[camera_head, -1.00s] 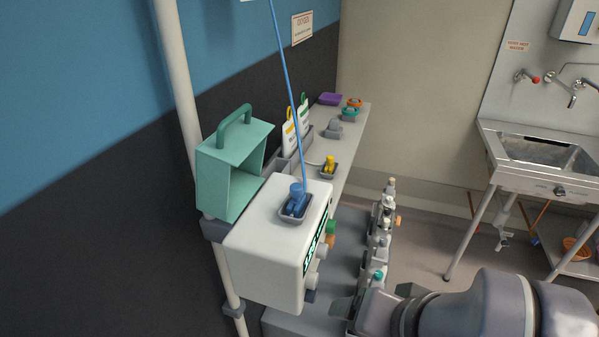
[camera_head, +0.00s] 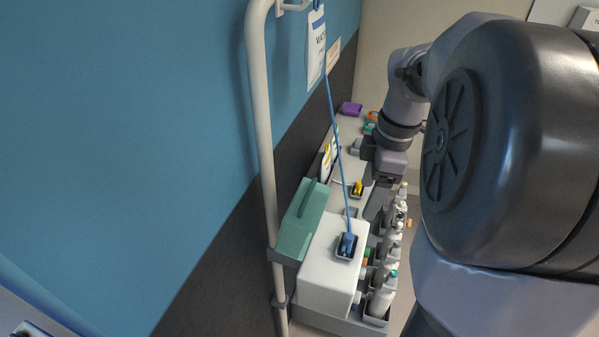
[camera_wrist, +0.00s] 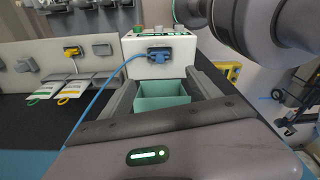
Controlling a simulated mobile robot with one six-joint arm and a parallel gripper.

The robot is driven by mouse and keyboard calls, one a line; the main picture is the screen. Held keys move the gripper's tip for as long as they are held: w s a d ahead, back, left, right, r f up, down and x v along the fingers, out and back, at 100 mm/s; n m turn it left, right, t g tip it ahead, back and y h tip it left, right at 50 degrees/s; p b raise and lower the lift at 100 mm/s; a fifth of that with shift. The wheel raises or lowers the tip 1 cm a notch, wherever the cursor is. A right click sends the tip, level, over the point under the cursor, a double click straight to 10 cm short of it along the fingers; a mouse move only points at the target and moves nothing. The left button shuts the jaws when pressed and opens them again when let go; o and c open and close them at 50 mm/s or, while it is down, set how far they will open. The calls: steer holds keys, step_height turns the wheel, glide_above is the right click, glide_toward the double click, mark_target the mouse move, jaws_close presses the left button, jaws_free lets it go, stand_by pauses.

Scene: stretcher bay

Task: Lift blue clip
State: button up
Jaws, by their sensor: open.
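A yellow clip (camera_head: 358,187) sits farther back. Several bottles (camera_head: 388,276) stand in racks to the right. A white tag (camera_head: 316,48) hangs above.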

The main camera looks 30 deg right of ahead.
mark_target(350, 235)
steer(key=f+b, duration=0.1)
steer(key=f, duration=0.4)
steer(key=w+a+f+b, duration=0.1)
steer(key=f, duration=0.5)
steer(key=f+b, duration=0.1)
steer(key=f, duration=0.4)
steer(key=shift+w+a+f, duration=0.15)
steer(key=shift+w+a, duration=0.15)
steer(key=shift+a, duration=0.1)
steer(key=shift+c, duration=0.2)
jaws_close()
